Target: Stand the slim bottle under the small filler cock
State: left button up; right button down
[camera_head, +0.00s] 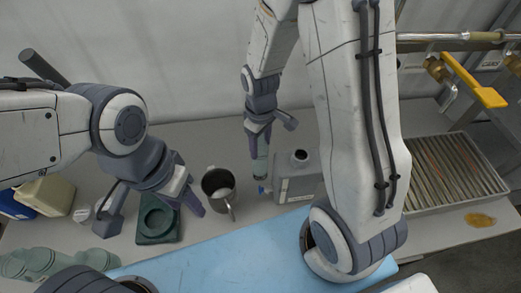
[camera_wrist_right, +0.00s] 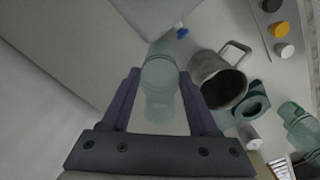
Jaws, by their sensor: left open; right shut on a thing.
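The slim bottle (camera_head: 261,168), pale green and see-through, is held in my right gripper (camera_head: 264,146) above the back of the bench. In the right wrist view the bottle (camera_wrist_right: 160,85) sits between the two fingers. Brass filler cocks (camera_head: 435,67) hang from a pipe at the upper right, one with a large yellow lever (camera_head: 473,82). Which cock is the small one is hard to tell. The bottle is well left of them. My left gripper (camera_head: 152,212) is open and empty over the front left of the bench.
A grey can (camera_head: 297,187) stands just right of the bottle. A metal jug (camera_head: 219,184) and a green stand (camera_head: 150,238) are to the left. Several green bottles (camera_head: 40,264) are at the lower left. A slatted tray (camera_head: 421,200) lies below the cocks. A blue mat (camera_head: 240,255) covers the front.

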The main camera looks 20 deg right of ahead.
jog(key=shift+f, duration=2.05)
jog(key=c, duration=0.5)
grip_release()
jog(key=o, duration=0.4)
jog(key=shift+c, duration=0.2)
